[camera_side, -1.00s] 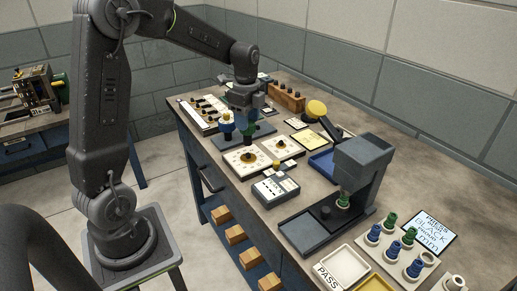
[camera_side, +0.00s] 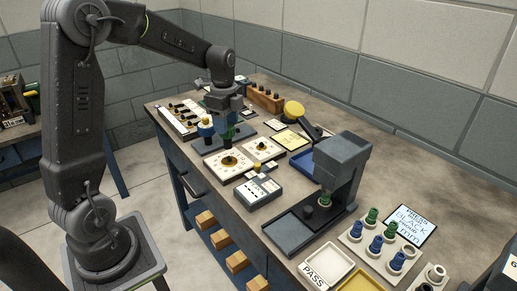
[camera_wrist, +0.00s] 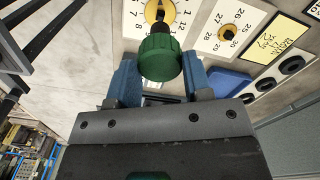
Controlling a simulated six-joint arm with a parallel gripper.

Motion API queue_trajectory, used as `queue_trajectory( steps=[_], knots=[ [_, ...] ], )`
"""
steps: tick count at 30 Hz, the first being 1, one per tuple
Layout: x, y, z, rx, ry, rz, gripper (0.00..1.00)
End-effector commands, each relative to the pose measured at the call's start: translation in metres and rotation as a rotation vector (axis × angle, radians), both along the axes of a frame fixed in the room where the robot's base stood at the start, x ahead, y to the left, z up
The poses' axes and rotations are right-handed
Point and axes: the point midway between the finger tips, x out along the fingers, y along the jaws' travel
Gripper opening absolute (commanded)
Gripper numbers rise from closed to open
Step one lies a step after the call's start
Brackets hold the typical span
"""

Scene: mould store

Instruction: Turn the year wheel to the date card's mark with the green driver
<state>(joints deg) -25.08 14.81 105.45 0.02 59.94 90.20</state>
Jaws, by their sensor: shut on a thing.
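My gripper (camera_side: 225,114) points down over the left part of the bench. It is shut on the green driver (camera_side: 228,132), whose ribbed green handle (camera_wrist: 160,58) shows between the blue fingers in the wrist view. I cannot tell whether its lower end is clear of the dark stand (camera_side: 213,148) below. The year wheel seems to be the smaller white dial plate (camera_side: 263,148), with numbers in the twenties around a dark hub; it also shows in the wrist view (camera_wrist: 226,32).
A larger dial plate (camera_side: 228,162) with a yellow hub sits near the bench's front edge. A blue item (camera_side: 205,126) stands left of the green driver. A grey keypad box (camera_side: 258,189), a tall press (camera_side: 342,160) and a yellow-headed lamp (camera_side: 294,109) stand to the right.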

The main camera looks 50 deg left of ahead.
Motion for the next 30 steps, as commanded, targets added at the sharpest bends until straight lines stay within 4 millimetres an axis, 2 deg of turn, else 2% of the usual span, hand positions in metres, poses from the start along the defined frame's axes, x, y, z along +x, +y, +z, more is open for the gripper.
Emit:
queue_trajectory(
  steps=[17,20,30],
  knots=[
    [0.004,0.001,0.001,0.001,-0.002,0.002,0.21],
    [0.018,0.002,0.004,0.001,-0.002,0.008,0.21],
    [0.096,0.003,0.022,0.000,-0.002,0.054,0.21]
  ],
)
